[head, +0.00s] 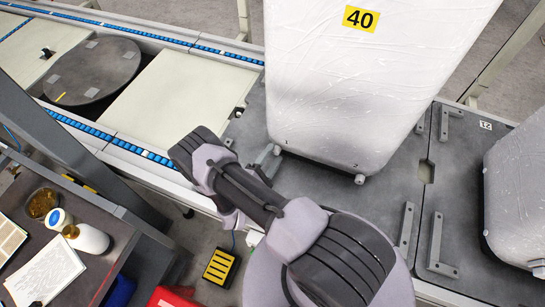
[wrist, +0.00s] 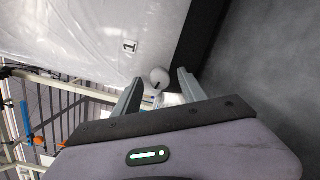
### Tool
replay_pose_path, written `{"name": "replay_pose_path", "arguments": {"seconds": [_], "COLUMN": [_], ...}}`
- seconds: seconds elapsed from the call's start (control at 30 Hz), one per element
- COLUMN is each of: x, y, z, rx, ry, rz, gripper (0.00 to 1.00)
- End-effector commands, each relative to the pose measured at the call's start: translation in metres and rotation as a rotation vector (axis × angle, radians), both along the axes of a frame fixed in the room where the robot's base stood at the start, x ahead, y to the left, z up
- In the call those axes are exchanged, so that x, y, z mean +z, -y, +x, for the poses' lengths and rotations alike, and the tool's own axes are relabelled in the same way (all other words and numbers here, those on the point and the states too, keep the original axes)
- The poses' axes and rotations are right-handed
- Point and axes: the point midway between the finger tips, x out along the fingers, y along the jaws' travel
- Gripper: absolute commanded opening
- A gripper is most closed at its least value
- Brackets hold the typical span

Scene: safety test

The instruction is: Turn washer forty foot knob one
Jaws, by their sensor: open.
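The washer forty (head: 350,85) is a tall white body in wrinkled clear wrap, with a yellow 40 label on it. It also shows in the wrist view (wrist: 85,30). Knob one (wrist: 160,77) is a small pale round knob at its lower edge, beside a label marked 1. In the head view knob one (head: 277,150) is at the washer's near left lower corner. My gripper (wrist: 158,88) is open, with one finger on each side of the knob in the picture. It looks close to the knob; I cannot tell if it touches. In the head view my gripper (head: 268,158) reaches this corner.
A second knob (head: 360,179) is at the washer's right lower corner. Another wrapped unit (head: 518,200) stands at the right, with grey brackets (head: 437,245) on the dark deck between. A conveyor (head: 180,100) is behind left. A workbench (head: 100,255) with bottles is at lower left.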

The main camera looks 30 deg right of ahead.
Motion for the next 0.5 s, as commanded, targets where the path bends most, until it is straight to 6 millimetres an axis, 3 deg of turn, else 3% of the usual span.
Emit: {"name": "replay_pose_path", "arguments": {"seconds": [0.27,0.5], "x": [0.0003,0.0002], "y": [0.0015,0.0013], "z": [0.0011,0.0010], "rx": [0.000,0.000], "ry": [0.000,0.000], "rz": [0.000,0.000], "gripper": [0.47,0.00]}}
